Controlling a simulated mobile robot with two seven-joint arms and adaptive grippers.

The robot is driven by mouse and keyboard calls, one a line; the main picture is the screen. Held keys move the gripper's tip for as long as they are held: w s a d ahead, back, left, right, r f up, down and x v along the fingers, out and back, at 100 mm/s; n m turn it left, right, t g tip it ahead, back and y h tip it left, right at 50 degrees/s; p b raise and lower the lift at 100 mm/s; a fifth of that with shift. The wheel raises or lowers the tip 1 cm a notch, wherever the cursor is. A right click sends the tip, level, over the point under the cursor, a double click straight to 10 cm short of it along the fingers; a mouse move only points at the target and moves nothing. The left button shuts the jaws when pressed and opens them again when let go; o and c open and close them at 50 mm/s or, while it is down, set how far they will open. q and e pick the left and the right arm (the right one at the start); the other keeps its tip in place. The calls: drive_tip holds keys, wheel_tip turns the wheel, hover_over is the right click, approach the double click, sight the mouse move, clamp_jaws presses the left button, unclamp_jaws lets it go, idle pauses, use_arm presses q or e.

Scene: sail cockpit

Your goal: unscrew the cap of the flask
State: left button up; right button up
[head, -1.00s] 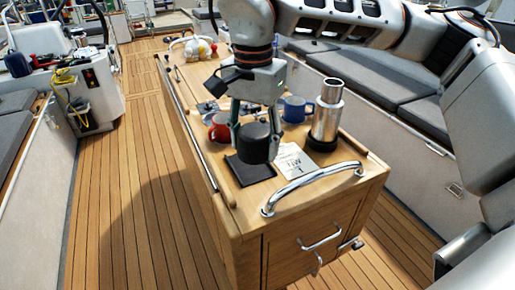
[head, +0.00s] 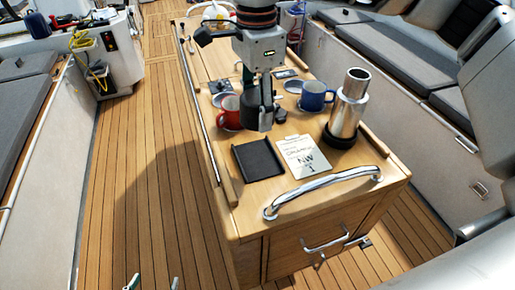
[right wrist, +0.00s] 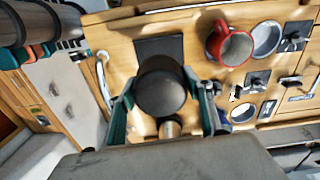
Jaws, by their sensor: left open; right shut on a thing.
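My right gripper (head: 265,118) is left of the flask, above the table. In the right wrist view part of a silver cylinder, likely the flask (right wrist: 169,129), shows below the cap. My left gripper (head: 154,284) shows only its two separated tips at the bottom edge, open.
A black square mat (head: 258,160) and a paper card (head: 304,156) lie near the table's front. A red mug (head: 229,113) and a blue mug (head: 313,97) stand behind. A metal handrail (head: 322,187) crosses the front edge. The deck at left is clear.

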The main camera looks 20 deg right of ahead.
sight(257, 159)
wheel_tip(257, 159, down, 12)
drive_tip(key=shift+f+p, duration=0.2)
drive_tip(key=shift+p, duration=0.3)
drive_tip(key=shift+f, duration=0.15)
drive_tip(key=o, duration=1.2)
drive_tip(key=shift+f, duration=0.1)
